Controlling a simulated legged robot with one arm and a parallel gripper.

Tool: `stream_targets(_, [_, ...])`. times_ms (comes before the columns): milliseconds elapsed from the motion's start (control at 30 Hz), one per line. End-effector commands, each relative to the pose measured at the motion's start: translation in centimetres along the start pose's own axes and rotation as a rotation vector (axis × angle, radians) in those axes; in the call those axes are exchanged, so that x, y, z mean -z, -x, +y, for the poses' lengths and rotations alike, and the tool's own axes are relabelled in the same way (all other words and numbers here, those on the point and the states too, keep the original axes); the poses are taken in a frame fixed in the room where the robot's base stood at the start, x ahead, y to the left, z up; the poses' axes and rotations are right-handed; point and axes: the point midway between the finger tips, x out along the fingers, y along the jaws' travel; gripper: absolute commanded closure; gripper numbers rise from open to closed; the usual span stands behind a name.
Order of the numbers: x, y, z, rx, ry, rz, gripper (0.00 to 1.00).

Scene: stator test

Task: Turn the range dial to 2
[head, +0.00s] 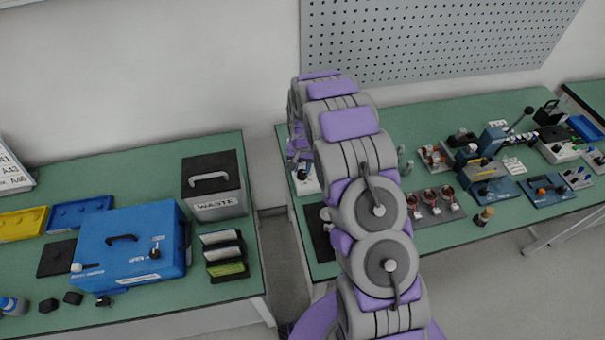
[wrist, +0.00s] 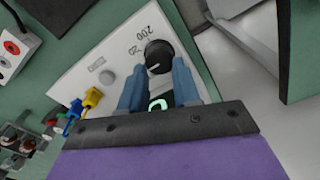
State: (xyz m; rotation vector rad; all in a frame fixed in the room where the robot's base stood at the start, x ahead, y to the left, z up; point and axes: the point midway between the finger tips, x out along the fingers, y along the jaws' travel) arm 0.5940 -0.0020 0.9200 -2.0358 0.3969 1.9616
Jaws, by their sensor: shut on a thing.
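The range dial (wrist: 158,55) is a round black knob on a white meter panel (wrist: 85,75) in the wrist view. The printed marks 200 and 20 show beside the dial; no mark 2 is readable. A short pale line on the knob points to the lower left. My gripper (wrist: 160,68) has its two blue fingers on either side of the knob, shut on it. A lit green display shows between the fingers, partly covered. In the head view the white meter (head: 308,187) stands at the right bench's left end, partly hidden by my arm.
A blue plug (wrist: 75,108) and a yellow plug (wrist: 92,97) sit in the panel's edge near the left finger.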

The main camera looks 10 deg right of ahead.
Motion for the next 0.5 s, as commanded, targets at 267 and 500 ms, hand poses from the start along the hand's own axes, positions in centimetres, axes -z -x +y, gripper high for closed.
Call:
stream_targets(267, [-3.0,-3.1,1.0,-0.037,0.004,-0.083,0.51])
stream_targets(500, [-3.0,-1.3,0.8,-0.036,0.006,-0.078,0.50])
